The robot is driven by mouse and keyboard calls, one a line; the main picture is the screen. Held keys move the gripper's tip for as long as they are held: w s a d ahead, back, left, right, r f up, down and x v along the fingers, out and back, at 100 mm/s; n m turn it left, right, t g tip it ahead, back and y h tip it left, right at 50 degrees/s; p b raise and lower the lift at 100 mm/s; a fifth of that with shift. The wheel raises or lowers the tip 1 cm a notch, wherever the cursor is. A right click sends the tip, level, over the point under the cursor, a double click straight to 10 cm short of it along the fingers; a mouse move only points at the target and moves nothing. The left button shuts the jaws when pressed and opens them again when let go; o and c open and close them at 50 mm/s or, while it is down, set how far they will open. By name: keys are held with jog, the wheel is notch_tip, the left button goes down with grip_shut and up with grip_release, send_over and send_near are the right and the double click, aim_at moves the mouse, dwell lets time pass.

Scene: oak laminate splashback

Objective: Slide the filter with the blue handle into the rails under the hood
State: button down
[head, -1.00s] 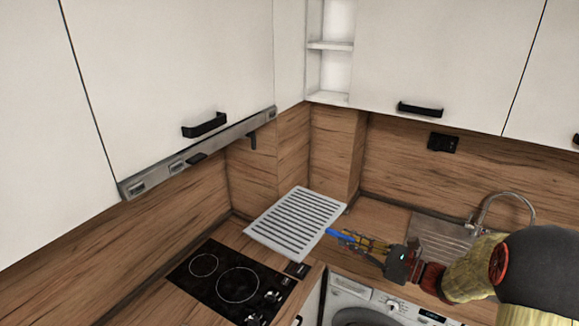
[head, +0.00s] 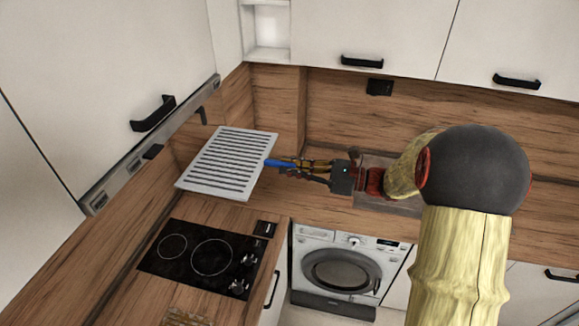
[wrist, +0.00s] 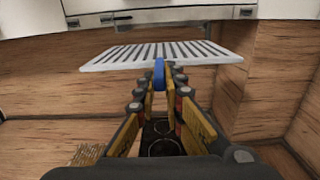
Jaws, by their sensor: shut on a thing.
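The filter (head: 229,161) is a flat, light grey slotted panel with a blue handle (head: 279,163). My gripper (head: 290,164) is shut on the blue handle and holds the filter up at the back corner, to the right of the hood. In the wrist view the filter (wrist: 120,57) extends ahead of the fingers, roughly level, with the handle (wrist: 159,74) between the fingertips. The hood (head: 150,152) shows as a thin metal strip under the left wall cabinet. In the wrist view its edge (wrist: 180,15) is above and beyond the filter. The rails cannot be made out.
A black hob (head: 200,258) lies in the counter below the filter. A washing machine (head: 343,264) stands under the counter at the right. Wall cabinets (head: 375,25) hang above. A dark hook-like part (head: 202,115) hangs near the hood's far end.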

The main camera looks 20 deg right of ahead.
aim_at(228, 156)
jog(key=shift+w+a+r+p, duration=1)
jog(key=shift+a+r, duration=0.2)
jog(key=shift+a, duration=0.1)
jog(key=shift+w+a+r+p, duration=0.85)
jog(key=shift+w+a+r, duration=0.1)
jog(key=shift+a+r, duration=0.3)
jog(key=shift+w+a+f, duration=0.15)
jog(key=shift+w+a, duration=0.2)
jog(key=shift+a, duration=0.2)
jog(key=shift+x, duration=1.05)
jog(key=shift+w+a, duration=0.1)
jog(key=shift+a, duration=0.05)
jog(key=shift+x, duration=1.3)
jog(key=shift+a, duration=0.1)
jog(key=shift+b+x, duration=0.5)
jog(key=shift+x, duration=1.95)
jog(key=shift+w, duration=0.1)
